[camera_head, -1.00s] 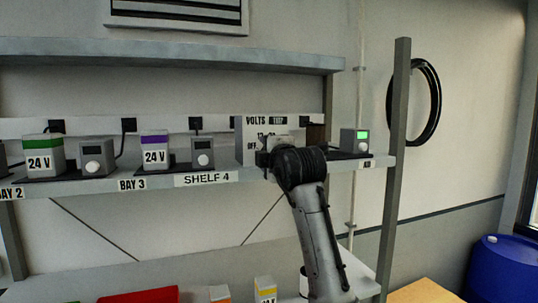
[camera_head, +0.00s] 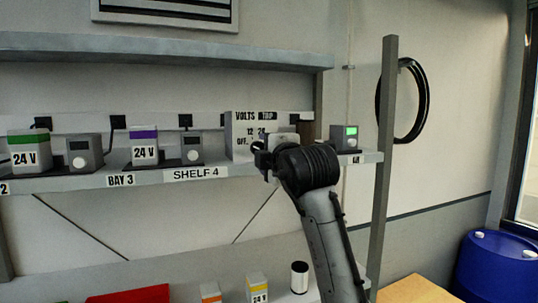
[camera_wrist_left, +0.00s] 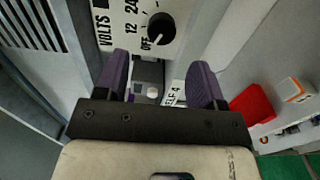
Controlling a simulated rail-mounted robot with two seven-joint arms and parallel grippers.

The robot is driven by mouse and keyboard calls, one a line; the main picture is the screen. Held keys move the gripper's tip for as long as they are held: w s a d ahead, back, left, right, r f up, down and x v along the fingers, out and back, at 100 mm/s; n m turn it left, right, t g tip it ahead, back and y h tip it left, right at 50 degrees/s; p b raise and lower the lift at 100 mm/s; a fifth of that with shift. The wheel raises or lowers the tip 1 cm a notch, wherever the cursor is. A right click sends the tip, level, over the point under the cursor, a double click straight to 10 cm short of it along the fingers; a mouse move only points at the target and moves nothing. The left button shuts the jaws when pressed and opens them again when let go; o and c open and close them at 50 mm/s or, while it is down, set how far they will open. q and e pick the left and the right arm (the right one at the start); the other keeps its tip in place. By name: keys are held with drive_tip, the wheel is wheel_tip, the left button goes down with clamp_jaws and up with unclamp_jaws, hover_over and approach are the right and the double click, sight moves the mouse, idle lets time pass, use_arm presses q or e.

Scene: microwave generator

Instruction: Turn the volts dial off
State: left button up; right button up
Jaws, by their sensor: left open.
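The volts panel (camera_head: 236,129) is a pale box on the shelf with the marks OFF, 12 and 24. Its black round dial shows in the left wrist view (camera_wrist_left: 162,27), with a small white mark on its lower edge, on the side towards OFF; the exact setting is unclear. My left gripper (camera_head: 262,160) is in front of the panel, and the arm partly covers the panel in the head view. In the left wrist view its two purple fingers (camera_wrist_left: 160,84) are apart with nothing between them, below the dial and not around it. My right gripper is not in view.
The shelf (camera_head: 130,181) carries 24 V blocks (camera_head: 144,152) and grey knob units (camera_head: 192,149) left of the panel. A unit with a green display (camera_head: 351,131) stands to the right, near a grey post (camera_head: 382,170).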

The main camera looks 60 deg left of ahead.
use_arm(q)
drive_tip(key=shift+s+d, duration=0.2)
drive_tip(key=shift+d, duration=0.55)
drive_tip(key=shift+r, duration=0.1)
